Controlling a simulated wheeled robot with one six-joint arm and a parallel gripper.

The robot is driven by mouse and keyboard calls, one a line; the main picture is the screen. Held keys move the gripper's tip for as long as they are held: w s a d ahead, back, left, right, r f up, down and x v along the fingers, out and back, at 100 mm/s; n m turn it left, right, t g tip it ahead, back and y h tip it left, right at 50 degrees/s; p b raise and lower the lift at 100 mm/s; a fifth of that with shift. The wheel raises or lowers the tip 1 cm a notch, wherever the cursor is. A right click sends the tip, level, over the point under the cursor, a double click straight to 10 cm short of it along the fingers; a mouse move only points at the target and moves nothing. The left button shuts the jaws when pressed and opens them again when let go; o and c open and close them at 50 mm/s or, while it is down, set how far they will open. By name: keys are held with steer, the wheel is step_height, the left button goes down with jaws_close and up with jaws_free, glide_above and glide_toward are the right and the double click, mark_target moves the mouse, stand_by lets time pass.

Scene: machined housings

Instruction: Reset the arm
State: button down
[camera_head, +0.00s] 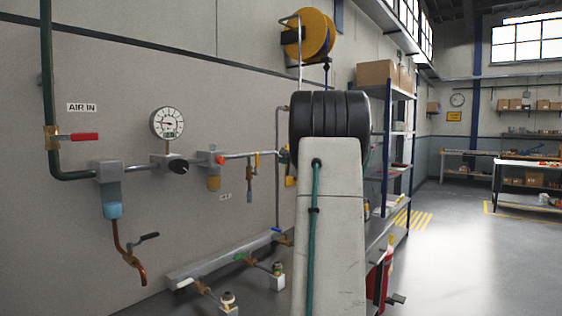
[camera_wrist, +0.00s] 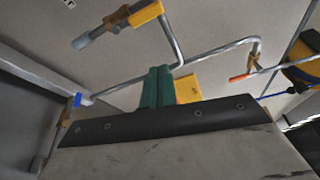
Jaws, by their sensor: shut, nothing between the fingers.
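My gripper (camera_wrist: 157,72) shows in the wrist view as two teal fingers close together, with nothing between them. They stand up from the dark edge of my pale gripper body. In the head view my pale arm link and black joint stand upright at the centre, and the gripper is hidden. Behind the fingers in the wrist view are a grey pipe (camera_wrist: 221,50), a yellow tag (camera_wrist: 188,88) and a valve with a yellow handle (camera_wrist: 146,13). I cannot tell how far the fingers are from them.
On the wall at left are a gauge (camera_head: 167,123), a red-handled valve (camera_head: 85,137) and a low manifold (camera_head: 225,259). A yellow hose reel (camera_head: 318,34) hangs above. Shelving (camera_head: 399,91) and a red extinguisher (camera_head: 387,268) stand partly behind my arm. The floor at right is open.

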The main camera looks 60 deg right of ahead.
stand_by(0.6)
steer(key=w+a+f+n+g+y, duration=0.15)
steer(key=a+f+n+y, duration=0.3)
steer(key=a+f, duration=0.5)
steer(key=s+a+f+n+g+y, duration=0.1)
steer(key=a+f+n+g+y, duration=0.2)
steer(key=a, duration=1.1)
steer(key=s+a+f+n+g+y, duration=0.1)
steer(key=a+n+g+y, duration=0.25)
steer(key=a, duration=0.95)
steer(key=s+a+f+n+g+h, duration=0.1)
steer(key=s+a+f+n+g, duration=0.1)
steer(key=s+a+n, duration=0.5)
steer(key=s+a+f+n+g+h, duration=0.2)
steer(key=s+a+n, duration=0.5)
steer(key=s+a, duration=0.8)
steer(key=shift+s+a+f+n+g, duration=0.35)
steer(key=shift+a+f+g, duration=0.55)
steer(key=shift+a, duration=2.35)
